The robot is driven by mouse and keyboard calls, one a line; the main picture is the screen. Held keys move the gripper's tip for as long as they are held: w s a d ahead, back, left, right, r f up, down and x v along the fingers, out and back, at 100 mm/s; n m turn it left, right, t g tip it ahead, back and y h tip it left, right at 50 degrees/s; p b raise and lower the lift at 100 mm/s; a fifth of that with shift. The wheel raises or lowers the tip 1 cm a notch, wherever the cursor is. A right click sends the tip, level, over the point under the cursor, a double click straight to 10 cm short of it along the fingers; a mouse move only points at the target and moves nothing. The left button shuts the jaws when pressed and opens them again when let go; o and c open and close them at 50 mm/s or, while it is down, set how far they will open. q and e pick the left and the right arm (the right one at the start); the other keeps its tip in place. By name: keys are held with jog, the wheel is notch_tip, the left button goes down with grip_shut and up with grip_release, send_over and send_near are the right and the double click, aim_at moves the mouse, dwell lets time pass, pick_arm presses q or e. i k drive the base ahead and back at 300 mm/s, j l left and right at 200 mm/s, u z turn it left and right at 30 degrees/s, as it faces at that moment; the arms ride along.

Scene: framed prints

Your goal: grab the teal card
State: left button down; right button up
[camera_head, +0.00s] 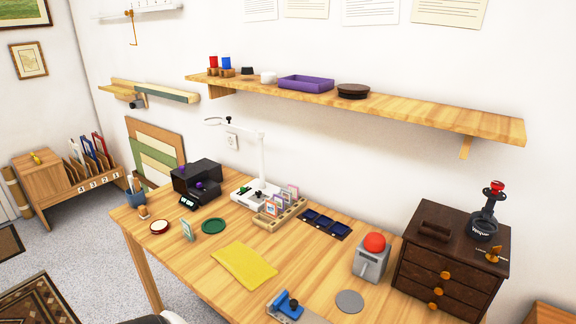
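A small pale card with a teal tint (187,230) stands upright, slightly tilted, on the wooden table, left of a round dark green dish (213,226). A wooden card rack (268,219) farther right holds several small cards with pink, purple and other borders; their details are too small to read. Neither of my grippers shows in this view.
A lamp (262,160), a black machine (197,175), a grey box with a red ball (371,262) and a dark drawer chest (440,262) stand around.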

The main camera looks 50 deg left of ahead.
aim_at(186, 227)
jog(key=u, duration=2.4)
jog(key=i+j, duration=0.1)
